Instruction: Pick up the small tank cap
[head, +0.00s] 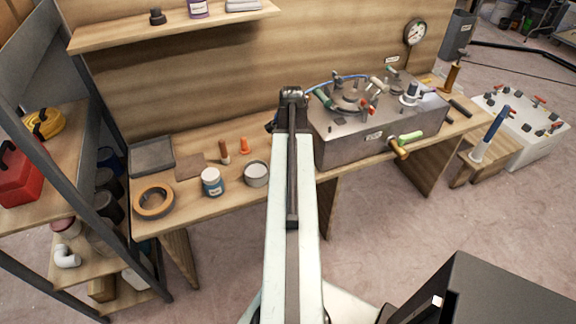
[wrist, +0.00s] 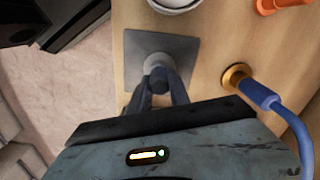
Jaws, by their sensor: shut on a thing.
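The small tank cap, as I take it, is a dark blue-grey knob (wrist: 158,78) with a paler grey round part around it, in the wrist view. My gripper (wrist: 157,88) has its two dark fingers shut on the knob from either side. The cap is seen over a flat grey square plate (wrist: 185,50) on the wooden bench; I cannot tell whether it touches the plate. In the head view my arm hides the gripper and the cap.
A brass fitting with a blue hose (wrist: 268,98) is close right of my gripper. A pale tin (head: 256,178) and an orange piece (head: 244,147) stand nearby. The grey tank box (head: 345,145) is right of my arm. Bare bench (head: 215,222) shows at the front left.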

